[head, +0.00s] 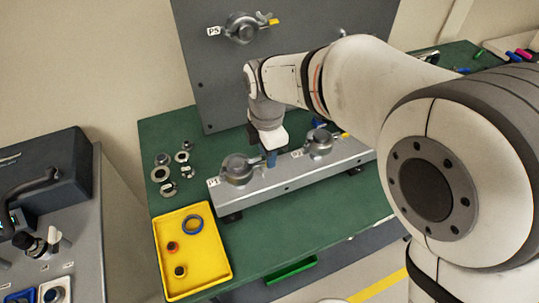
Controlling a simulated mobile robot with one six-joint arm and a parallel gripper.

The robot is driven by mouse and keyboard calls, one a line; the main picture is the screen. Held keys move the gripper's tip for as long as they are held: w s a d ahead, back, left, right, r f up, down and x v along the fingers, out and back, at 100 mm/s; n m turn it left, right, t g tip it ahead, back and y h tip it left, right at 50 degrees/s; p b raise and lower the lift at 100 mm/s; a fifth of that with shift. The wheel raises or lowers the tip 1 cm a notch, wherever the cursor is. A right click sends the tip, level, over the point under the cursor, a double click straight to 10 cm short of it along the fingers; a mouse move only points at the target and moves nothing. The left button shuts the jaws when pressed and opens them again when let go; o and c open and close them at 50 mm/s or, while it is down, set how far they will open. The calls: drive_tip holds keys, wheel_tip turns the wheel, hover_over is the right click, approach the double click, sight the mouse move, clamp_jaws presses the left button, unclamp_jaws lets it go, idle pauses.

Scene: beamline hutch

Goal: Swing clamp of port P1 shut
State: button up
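Port P1, with its white label (213,182), is at the left end of the grey rail block on the green bench. Its grey round clamp (238,169) sits on top of the block. Whether the clamp is open or shut is too small to tell. My gripper (271,158) points down just right of the clamp, close to the block, between P1 and a second clamped port (319,142).
A grey upright panel (225,95) with port P5 (243,28) stands behind the block. Loose metal fittings (162,174) lie left of P1. A yellow tray (203,267) with rings is at the front left. Coloured markers (513,56) lie far right.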

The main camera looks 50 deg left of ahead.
wheel_tip(320, 180, up, 7)
drive_tip(key=shift+r+b, duration=0.2)
drive_tip(key=shift+b, duration=0.25)
drive_tip(key=shift+d+f+b, duration=0.15)
drive_tip(key=shift+d+b, duration=0.15)
drive_tip(key=shift+b, duration=0.1)
drive_tip(key=shift+c, duration=1.2)
drive_tip(key=d+y+b, duration=0.1)
drive_tip(key=b, duration=0.1)
drive_tip(key=d+g+b, duration=0.1)
drive_tip(key=d+b, duration=0.1)
drive_tip(key=w+d+m+y+b, duration=0.1)
drive_tip(key=d+b, duration=0.1)
drive_tip(key=shift+d+f+g+y, duration=0.25)
drive_tip(key=shift+f+g+y, duration=0.05)
drive_tip(key=shift+f, duration=0.05)
clamp_jaws()
drive_tip(key=d+m+y+b, duration=0.1)
drive_tip(key=d+y+b, duration=0.3)
drive_tip(key=d+b, duration=0.3)
drive_tip(key=shift+g, duration=0.3)
drive_tip(key=shift+s+a+f+p, duration=0.2)
drive_tip(key=shift+a+f, duration=1)
drive_tip(key=shift+a, duration=0.3)
drive_tip(key=shift+s+a+f+p, duration=0.15)
drive_tip(key=shift+a+f+p, duration=0.1)
drive_tip(key=shift+a+f, duration=1.1)
drive_tip(key=shift+s+a+f+p, duration=0.2)
drive_tip(key=shift+a+f, duration=0.85)
drive_tip(key=shift+a, duration=0.6)
